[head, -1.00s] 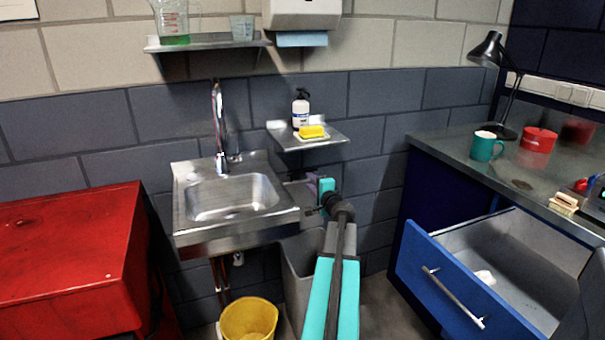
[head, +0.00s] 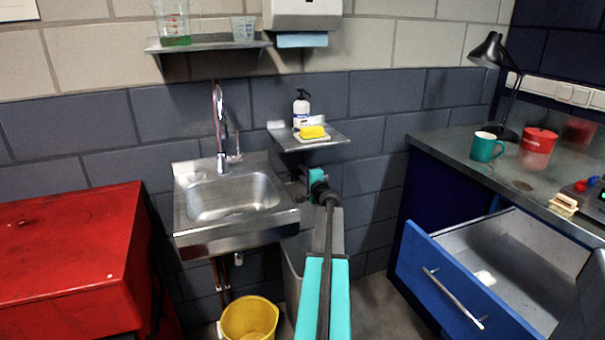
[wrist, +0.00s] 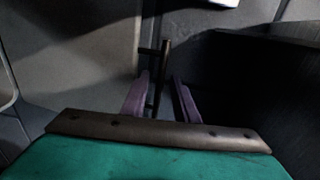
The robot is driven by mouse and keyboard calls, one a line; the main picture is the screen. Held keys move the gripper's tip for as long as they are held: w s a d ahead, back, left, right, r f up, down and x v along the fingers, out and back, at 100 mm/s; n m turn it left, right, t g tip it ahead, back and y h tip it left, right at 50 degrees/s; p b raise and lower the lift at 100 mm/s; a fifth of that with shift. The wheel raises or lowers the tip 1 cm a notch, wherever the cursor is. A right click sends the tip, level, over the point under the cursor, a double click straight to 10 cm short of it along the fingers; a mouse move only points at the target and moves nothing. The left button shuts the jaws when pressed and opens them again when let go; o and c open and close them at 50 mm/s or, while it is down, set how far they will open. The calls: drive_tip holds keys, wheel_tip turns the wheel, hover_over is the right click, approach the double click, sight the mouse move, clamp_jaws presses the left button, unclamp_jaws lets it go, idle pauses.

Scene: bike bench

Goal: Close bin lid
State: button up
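The grey bin (head: 295,262) stands on the floor right of the sink, mostly hidden behind my arm in the head view. My gripper (wrist: 161,80) shows two purple fingers standing apart in the wrist view. A thin dark bar (wrist: 161,65) with a short side piece runs between the fingers, nearer the left one; I cannot tell if they touch. A grey panel (wrist: 85,50) fills the left of the wrist view; I cannot tell whether it is the bin lid. In the head view my wrist hides most of the gripper.
The steel sink (head: 236,200) is just left of my wrist, with a yellow bucket (head: 249,319) below it. A small shelf (head: 335,137) with soap bottle and sponge is above. The open blue drawer (head: 450,291) juts out at right. A red cabinet (head: 65,260) stands at left.

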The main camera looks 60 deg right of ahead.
drive_tip(key=shift+w+d, duration=0.45)
drive_tip(key=shift+w, duration=0.15)
clamp_jaws()
